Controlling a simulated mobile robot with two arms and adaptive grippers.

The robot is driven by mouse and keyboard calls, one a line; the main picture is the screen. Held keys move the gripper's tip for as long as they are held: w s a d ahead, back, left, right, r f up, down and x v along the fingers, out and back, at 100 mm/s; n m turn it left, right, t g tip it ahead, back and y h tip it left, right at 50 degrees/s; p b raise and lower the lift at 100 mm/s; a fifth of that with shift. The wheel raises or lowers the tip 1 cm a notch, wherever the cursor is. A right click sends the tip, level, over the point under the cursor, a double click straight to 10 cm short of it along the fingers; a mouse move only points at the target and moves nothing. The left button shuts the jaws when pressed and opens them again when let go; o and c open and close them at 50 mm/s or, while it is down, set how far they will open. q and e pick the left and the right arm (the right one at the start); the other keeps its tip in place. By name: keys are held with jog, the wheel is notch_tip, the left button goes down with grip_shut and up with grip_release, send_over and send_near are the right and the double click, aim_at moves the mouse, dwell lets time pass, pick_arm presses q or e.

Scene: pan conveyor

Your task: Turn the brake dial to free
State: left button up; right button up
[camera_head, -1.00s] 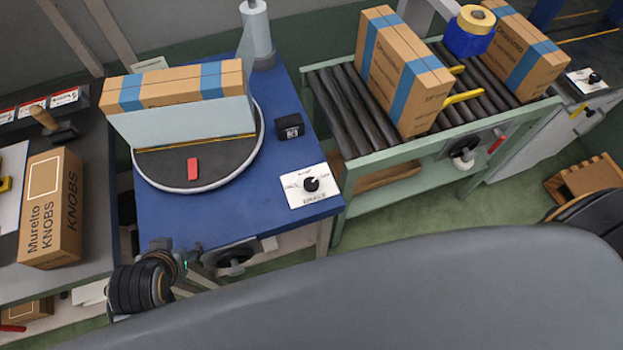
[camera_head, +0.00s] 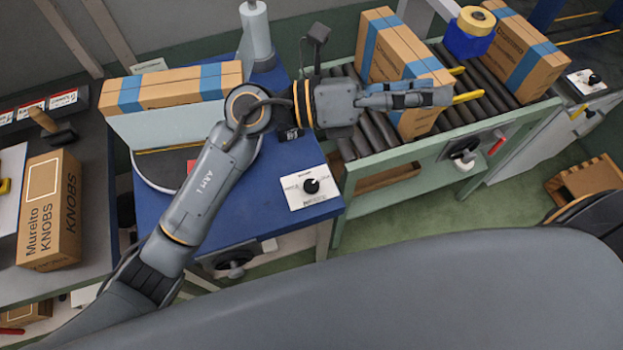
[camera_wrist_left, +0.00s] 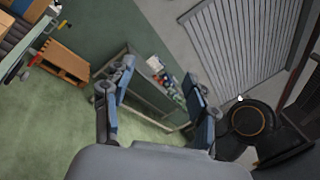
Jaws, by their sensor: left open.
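The brake dial (camera_head: 311,186) is a black knob on a white labelled plate (camera_head: 297,198) at the front right corner of the blue table (camera_head: 230,215). The lettering is too small to read where the knob points. My left gripper (camera_head: 447,97) reaches in from the left and is up and to the right of the dial, in front of a box on the roller conveyor. It is open and empty. In the left wrist view its two fingers (camera_wrist_left: 155,110) stand apart with floor and distant furniture between them; the dial is not in that view. My right gripper is not seen.
Boxes with blue tape (camera_head: 380,50) stand on the roller conveyor (camera_head: 350,125). A second dial (camera_head: 594,79) sits at the far right. Space around the brake dial is clear.

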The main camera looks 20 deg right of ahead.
pick_arm(q)
notch_tip(320, 180, down, 6)
jog(key=s+d+m+y, duration=0.1)
jog(key=s+m+y, duration=0.1)
jog(key=m+y, duration=0.25)
jog(key=m+t+y, duration=0.3)
jog(key=t+y, duration=0.2)
jog(key=y, duration=0.9)
send_near(311, 185)
jog(key=shift+n, duration=0.25)
notch_tip(311, 185, down, 8)
jog(key=shift+s+d+f+p, duration=0.15)
jog(key=shift+d+f+p, duration=0.1)
jog(key=shift+p, duration=0.85)
jog(key=shift+c, duration=0.2)
jog(key=c, duration=1.1)
